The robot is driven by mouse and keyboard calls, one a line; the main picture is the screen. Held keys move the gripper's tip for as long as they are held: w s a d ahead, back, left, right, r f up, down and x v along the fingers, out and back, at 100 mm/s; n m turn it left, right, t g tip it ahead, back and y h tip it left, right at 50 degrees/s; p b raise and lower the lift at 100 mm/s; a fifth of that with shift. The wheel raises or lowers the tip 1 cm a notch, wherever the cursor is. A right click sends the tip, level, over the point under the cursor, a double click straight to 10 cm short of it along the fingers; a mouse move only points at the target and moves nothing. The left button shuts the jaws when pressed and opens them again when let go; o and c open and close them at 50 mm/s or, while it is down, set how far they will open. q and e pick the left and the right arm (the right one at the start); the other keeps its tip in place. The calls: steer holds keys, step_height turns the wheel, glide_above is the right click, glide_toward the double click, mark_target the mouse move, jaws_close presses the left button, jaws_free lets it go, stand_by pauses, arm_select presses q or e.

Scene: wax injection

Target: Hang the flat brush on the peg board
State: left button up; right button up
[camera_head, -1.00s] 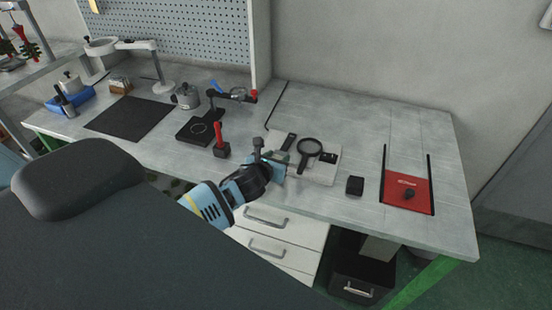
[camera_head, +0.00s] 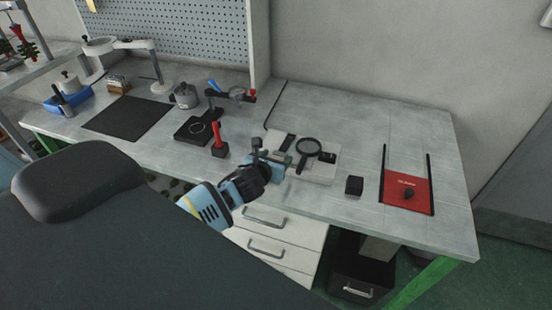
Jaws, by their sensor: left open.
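The grey peg board (camera_head: 190,35) stands upright against the wall at the back left. A white tray (camera_head: 322,176) lies on the bench in the middle. On it is a dark, narrow thing (camera_head: 288,139), partly hidden by my left gripper; it may be the flat brush, but it is too small to tell. My left gripper (camera_head: 286,161) is open and low over the left part of the tray, close to this thing. I cannot tell whether they touch. My right gripper is not in view.
A magnifying glass (camera_head: 308,147) lies on the tray. A small black block (camera_head: 354,185) and a red plate (camera_head: 407,193) lie to the right. A red-handled tool (camera_head: 217,139) stands left of my gripper. The back right of the bench (camera_head: 360,120) is clear.

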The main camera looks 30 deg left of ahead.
arm_select(q)
steer(key=v, duration=0.6)
steer(key=shift+s+a+r+p, duration=0.2)
steer(key=shift+s+a+p, duration=0.05)
steer(key=shift+s+p, duration=0.05)
steer(key=shift+s+d, duration=0.25)
steer(key=shift+s, duration=0.45)
steer(key=s+d+f+n, duration=0.1)
steer(key=f, duration=0.1)
steer(key=s+d+f+n+g+h, duration=0.1)
steer(key=s+f+n, duration=0.1)
steer(key=s+d+f+n, duration=0.1)
steer(key=n, duration=0.1)
steer(key=shift+s+d+f+h, duration=0.3)
steer(key=shift+s+f, duration=0.05)
steer(key=shift+f, duration=0.05)
steer(key=s+d+f+n+g+h, duration=0.1)
steer(key=s+d+f+n, duration=0.2)
steer(key=s+n, duration=0.5)
steer(key=s+d+f+n+g+h, duration=0.1)
steer(key=s+d+f+n, duration=0.2)
steer(key=s+f+n, duration=0.2)
steer(key=s+d+f+n+g, duration=0.1)
steer(key=s+d+f+n, duration=0.2)
steer(key=s+n, duration=0.8)
steer(key=f+n, duration=0.1)
steer(key=n, duration=0.2)
steer(key=shift+d+h, duration=0.4)
steer(key=shift+s, duration=0.1)
steer(key=shift+c, duration=0.4)
